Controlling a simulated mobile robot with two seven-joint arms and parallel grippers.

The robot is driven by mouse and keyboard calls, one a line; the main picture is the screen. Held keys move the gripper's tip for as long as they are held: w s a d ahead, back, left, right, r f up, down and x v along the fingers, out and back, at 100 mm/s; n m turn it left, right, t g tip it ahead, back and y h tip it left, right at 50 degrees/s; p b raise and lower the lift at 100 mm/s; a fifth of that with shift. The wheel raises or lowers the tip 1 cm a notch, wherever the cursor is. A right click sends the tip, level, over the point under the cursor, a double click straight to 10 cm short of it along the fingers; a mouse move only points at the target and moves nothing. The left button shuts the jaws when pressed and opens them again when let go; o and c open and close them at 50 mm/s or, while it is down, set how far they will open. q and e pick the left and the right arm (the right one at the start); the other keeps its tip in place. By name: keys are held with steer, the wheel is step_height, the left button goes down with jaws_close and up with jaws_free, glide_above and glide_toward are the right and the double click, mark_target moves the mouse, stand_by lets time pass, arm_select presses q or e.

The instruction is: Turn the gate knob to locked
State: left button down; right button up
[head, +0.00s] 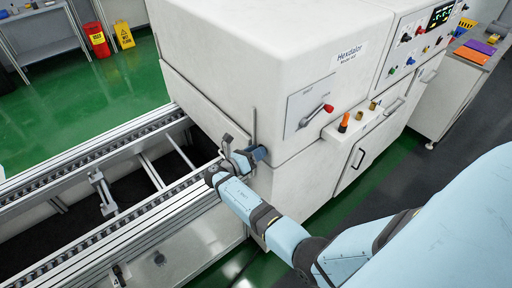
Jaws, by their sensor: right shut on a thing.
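My right gripper (243,156) is at the near corner of the white machine (250,45), beside the conveyor. It is shut on what appears to be the gate knob, which the fingers mostly hide. I cannot make out which way the knob points. The flat gate panel (190,100) is on the machine's end face, above the conveyor, to the left of the gripper. My left gripper is not in view.
The conveyor (95,222) runs off to the lower left. A red-tipped lever (325,109) sits on the machine's front plate, with an orange-topped part (344,121) on a ledge below.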

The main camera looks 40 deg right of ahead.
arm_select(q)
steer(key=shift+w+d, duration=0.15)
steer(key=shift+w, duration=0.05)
arm_select(e)
steer(key=shift+w+d+f+n, duration=0.1)
steer(key=shift+n, duration=5.6)
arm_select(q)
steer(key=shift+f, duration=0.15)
arm_select(e)
steer(key=o, duration=0.9)
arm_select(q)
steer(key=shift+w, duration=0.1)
